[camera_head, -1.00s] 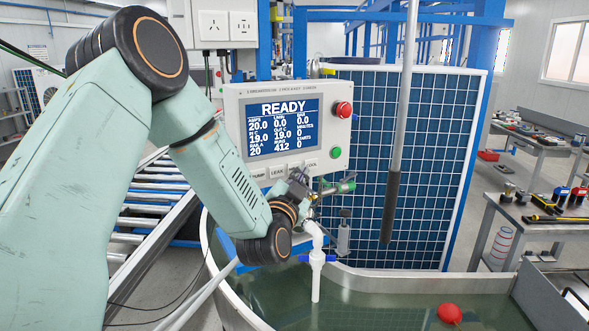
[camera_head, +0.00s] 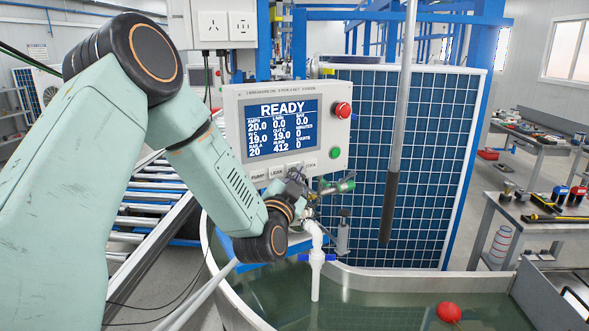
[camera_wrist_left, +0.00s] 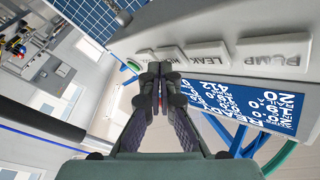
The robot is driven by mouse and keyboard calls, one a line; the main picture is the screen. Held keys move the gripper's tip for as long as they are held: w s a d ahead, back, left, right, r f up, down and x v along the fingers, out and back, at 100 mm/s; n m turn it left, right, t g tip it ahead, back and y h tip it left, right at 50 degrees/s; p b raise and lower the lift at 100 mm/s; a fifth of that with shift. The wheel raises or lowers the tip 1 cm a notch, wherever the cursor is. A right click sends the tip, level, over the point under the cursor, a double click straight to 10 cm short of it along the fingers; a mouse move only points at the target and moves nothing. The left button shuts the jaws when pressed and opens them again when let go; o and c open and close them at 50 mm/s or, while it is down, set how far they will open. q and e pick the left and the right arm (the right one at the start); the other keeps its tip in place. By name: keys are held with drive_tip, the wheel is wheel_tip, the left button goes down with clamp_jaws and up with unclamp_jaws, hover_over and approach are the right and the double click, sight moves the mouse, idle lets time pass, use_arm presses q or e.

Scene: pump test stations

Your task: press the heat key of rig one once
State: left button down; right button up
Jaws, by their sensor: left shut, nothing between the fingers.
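The rig's control box (camera_head: 240,110) has a blue screen (camera_head: 283,127) reading READY. Along its lower edge is a row of keys: the PUMP key (camera_head: 258,176), the LEAK key (camera_head: 277,172), one behind my gripper and another at the right end (camera_head: 310,165). My left gripper (camera_head: 296,178) is shut and empty, close to the hidden key. In the left wrist view its fingertips (camera_wrist_left: 160,74) are together beside a partly covered key (camera_wrist_left: 172,55), left of the LEAK key (camera_wrist_left: 205,55) and PUMP key (camera_wrist_left: 275,52). I cannot read that key's label or tell whether they touch.
A red button (camera_head: 343,109) and a green button (camera_head: 335,153) are on the box's right side. Below are a white pipe with a blue valve (camera_head: 317,257) and a water tank with a red float (camera_head: 449,312). A grey pole (camera_head: 390,190) hangs right of the box.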

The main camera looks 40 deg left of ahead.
use_arm(q)
drive_tip(key=shift+w+a, duration=0.15)
drive_tip(key=shift+a, duration=0.2)
idle(0.4)
drive_tip(key=shift+d, duration=0.15)
drive_tip(key=shift+s+d, duration=0.2)
drive_tip(key=shift+d, duration=0.3)
drive_tip(key=shift+s+d, duration=0.1)
drive_tip(key=shift+d, duration=0.05)
drive_tip(key=shift+d, duration=0.15)
drive_tip(key=d, duration=0.1)
drive_tip(key=s+d+b, duration=0.1)
drive_tip(key=s+d, duration=0.1)
drive_tip(key=d, duration=0.1)
drive_tip(key=shift+s+d, duration=0.1)
idle(0.4)
